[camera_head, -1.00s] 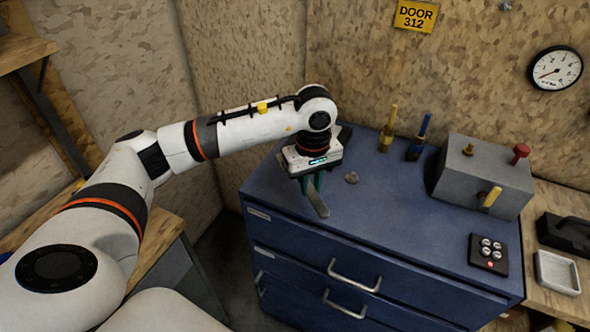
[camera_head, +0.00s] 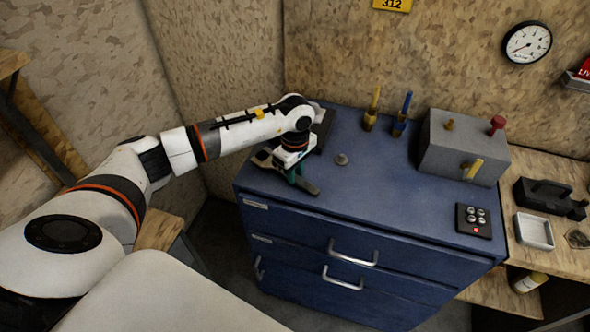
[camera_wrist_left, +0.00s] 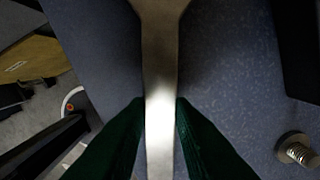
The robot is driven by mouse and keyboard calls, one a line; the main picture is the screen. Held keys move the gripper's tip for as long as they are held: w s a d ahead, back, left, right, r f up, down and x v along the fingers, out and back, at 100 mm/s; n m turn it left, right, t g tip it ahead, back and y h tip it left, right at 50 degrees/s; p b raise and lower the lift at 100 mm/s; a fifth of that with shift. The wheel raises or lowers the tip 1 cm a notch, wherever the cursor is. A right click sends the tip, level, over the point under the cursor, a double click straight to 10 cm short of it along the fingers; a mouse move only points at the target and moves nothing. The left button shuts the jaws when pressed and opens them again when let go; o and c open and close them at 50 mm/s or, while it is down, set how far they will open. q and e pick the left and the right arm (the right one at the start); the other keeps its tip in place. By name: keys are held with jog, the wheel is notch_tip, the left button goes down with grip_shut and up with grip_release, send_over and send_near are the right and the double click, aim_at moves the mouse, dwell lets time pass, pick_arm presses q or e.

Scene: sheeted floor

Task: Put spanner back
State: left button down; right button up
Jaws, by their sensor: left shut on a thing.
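My left gripper (camera_head: 296,179) is over the left part of the blue cabinet's top (camera_head: 400,190). Its green fingers are shut on the spanner, whose grey end (camera_head: 310,188) sticks out to the right in the head view. In the left wrist view the fingertips (camera_wrist_left: 160,102) pinch the pale metal shaft of the spanner (camera_wrist_left: 160,55). The spanner widens at the top of that view, and its end is cut off. I cannot tell whether it touches the cabinet top. My right gripper is not in view.
A small round metal piece (camera_head: 342,159) sits on the cabinet top near the gripper. A dark flat item (camera_head: 324,128) lies behind the wrist. Yellow (camera_head: 372,110) and blue (camera_head: 402,115) handled tools stand at the back. A grey box (camera_head: 462,147) and button panel (camera_head: 473,220) are right. The middle is clear.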

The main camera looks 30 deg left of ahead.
pick_arm(q)
jog(key=shift+f, duration=0.35)
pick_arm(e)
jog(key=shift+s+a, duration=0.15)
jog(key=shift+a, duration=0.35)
pick_arm(q)
jog(key=c, duration=1.6)
grip_release()
jog(key=shift+c, duration=0.2)
jog(key=o, duration=0.4)
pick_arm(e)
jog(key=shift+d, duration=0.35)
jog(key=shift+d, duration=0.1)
